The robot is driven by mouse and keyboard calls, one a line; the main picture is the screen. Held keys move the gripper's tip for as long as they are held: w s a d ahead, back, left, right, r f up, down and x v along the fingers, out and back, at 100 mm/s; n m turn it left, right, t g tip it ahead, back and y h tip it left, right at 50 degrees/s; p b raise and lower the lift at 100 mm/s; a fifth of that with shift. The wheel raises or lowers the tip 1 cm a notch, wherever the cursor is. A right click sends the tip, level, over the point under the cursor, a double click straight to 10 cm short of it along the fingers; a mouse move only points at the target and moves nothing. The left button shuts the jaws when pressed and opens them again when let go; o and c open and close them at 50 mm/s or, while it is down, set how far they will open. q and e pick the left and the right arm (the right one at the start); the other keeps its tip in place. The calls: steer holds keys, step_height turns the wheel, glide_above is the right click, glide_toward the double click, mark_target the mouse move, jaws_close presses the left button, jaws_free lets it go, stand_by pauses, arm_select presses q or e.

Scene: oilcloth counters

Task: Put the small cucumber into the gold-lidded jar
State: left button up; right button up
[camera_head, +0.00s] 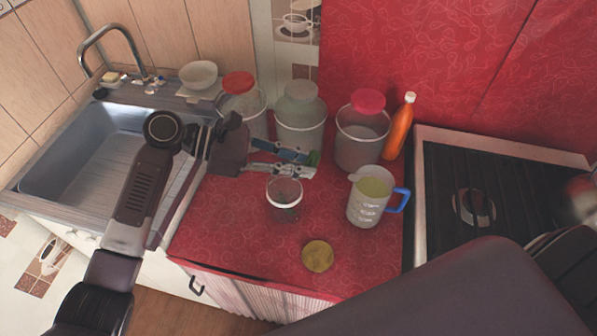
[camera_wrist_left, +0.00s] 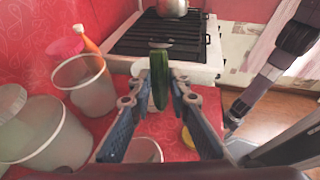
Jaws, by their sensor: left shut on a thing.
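My left gripper (camera_head: 308,163) is shut on the small cucumber (camera_wrist_left: 159,80), a dark green one standing lengthwise between the fingers in the left wrist view. In the head view only a bit of green shows at the fingertips. The jar (camera_head: 284,212) stands open on the red counter, just in front of and below the gripper; its rim (camera_wrist_left: 146,147) shows low in the left wrist view. The gold lid (camera_head: 318,255) lies flat on the counter, nearer the front edge, apart from the jar. My right gripper is not in view.
A measuring jug (camera_head: 368,200) with a blue handle stands right of the jar. Behind are a red-lidded container (camera_head: 361,140), a pale green-lidded one (camera_head: 301,125), an orange bottle (camera_head: 399,130) and another red-lidded jar (camera_head: 245,105). A sink (camera_head: 90,150) lies left, a stove (camera_head: 470,190) right.

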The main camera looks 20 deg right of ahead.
arm_select(q)
steer(key=w+a+n+t+h, duration=0.3)
steer(key=w+n+t+h, duration=0.25)
steer(key=t, duration=0.25)
steer(key=shift+n+y, duration=0.35)
steer(key=shift+y, duration=0.1)
steer(key=shift+s+d+f+b, duration=0.1)
steer(key=shift+s+f+b, duration=0.05)
steer(key=shift+f+b, duration=3.95)
steer(key=shift+f+p, duration=0.75)
steer(key=o, duration=1)
steer(key=s+a, duration=0.2)
steer(key=a, duration=0.9)
steer(key=shift+s+a, duration=0.15)
steer(key=shift+a, duration=0.25)
